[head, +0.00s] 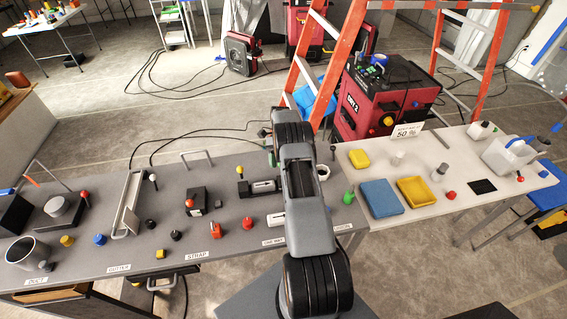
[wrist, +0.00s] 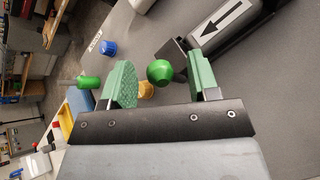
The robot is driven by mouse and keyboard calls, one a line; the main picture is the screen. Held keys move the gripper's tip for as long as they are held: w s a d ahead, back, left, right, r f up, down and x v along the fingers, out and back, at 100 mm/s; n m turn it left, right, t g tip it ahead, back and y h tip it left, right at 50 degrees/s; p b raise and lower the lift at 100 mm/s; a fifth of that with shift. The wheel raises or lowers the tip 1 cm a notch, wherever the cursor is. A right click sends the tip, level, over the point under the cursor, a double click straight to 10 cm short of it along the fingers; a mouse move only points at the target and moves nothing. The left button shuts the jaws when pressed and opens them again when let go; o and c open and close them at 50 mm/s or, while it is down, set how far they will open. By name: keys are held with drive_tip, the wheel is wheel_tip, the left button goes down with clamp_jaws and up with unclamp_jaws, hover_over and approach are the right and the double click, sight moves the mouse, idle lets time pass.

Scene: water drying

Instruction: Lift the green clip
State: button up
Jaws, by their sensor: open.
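My gripper (wrist: 163,74) is open in the wrist view, with green pads on both fingers. A second green piece (wrist: 88,82), short and cylindrical with a stub, lies beyond the left finger. It seems to be the green piece (head: 348,197) near the grey table's right edge in the head view. I cannot tell which is the green clip.
The grey table (head: 110,254) holds several knobs and fixtures. The white table (head: 420,222) beside it carries a blue tray (head: 382,197) and a yellow tray (head: 417,191). In the wrist view, a blue knob (wrist: 108,48) and a dark arrow-marked block (wrist: 225,30) stand near the fingers.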

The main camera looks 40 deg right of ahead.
wheel_tip(320, 180, up, 4)
drive_tip(key=shift+s+f+p, duration=0.15)
drive_tip(key=shift+f+p, duration=0.1)
drive_tip(key=shift+p, duration=0.95)
drive_tip(key=s+a+r+b, duration=0.5)
drive_tip(key=s+r, duration=0.4)
drive_tip(key=s, duration=0.3)
drive_tip(key=shift+s+a+r, duration=0.15)
drive_tip(key=shift+s+a, duration=0.05)
drive_tip(key=shift+a, duration=0.3)
drive_tip(key=shift+c, duration=0.3)
